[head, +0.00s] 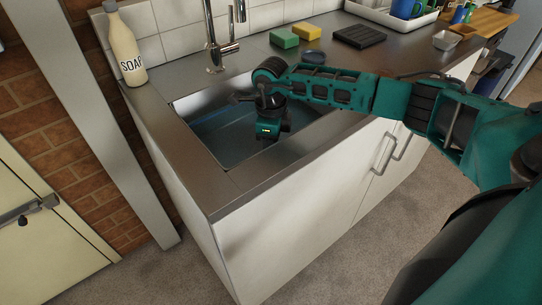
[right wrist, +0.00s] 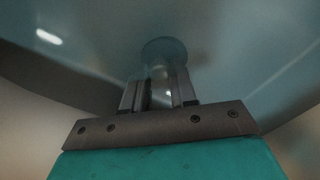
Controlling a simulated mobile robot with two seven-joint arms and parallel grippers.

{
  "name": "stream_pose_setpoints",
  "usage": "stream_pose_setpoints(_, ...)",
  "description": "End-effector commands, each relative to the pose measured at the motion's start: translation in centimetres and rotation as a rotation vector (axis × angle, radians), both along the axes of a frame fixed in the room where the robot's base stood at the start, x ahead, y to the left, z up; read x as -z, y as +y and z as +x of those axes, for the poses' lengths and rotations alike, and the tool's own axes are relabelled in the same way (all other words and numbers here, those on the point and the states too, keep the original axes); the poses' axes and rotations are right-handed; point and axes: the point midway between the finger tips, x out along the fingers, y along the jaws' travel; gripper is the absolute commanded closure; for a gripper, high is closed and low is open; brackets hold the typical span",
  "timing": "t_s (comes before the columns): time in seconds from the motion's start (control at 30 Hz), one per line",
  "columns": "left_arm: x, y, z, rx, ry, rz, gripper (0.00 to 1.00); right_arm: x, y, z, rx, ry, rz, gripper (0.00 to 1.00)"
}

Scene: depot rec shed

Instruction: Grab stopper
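A round, dull grey-blue disc (right wrist: 164,50), which looks like the stopper, shows at the sink bottom in the right wrist view. My right gripper (right wrist: 160,82) points at it, with its two fingers apart on either side of a narrow gap. The fingertips are at the disc's near edge; I cannot tell whether they touch it. In the head view my right arm reaches in from the right and its wrist is down in the sink (head: 205,110). That wrist hides the fingers and the disc there. My left gripper is not in view.
A tap (head: 216,50) stands behind the sink, and a soap bottle (head: 124,45) at its left. The sink walls are close around my wrist.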

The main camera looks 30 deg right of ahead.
Motion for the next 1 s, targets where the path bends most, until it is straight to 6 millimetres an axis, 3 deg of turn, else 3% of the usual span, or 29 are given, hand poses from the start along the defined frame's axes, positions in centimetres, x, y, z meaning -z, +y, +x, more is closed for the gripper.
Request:
stream_pose_setpoints(0.23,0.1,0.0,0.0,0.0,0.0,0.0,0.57,0.0,0.0,0.0,0.0,-0.001,-0.001,1.0)
stream_pose_setpoints(0.67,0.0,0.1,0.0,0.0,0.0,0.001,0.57,-0.8,0.0,0.1,0.001,-0.001,0.0,1.0)
stream_pose_setpoints(0.87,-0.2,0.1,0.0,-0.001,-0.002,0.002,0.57,-3.7,0.0,0.1,-0.001,-0.005,0.001,1.0)
stream_pose_setpoints(1.0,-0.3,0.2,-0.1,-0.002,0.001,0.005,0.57,-7.5,-0.1,0.2,0.001,-0.008,0.0,1.0)
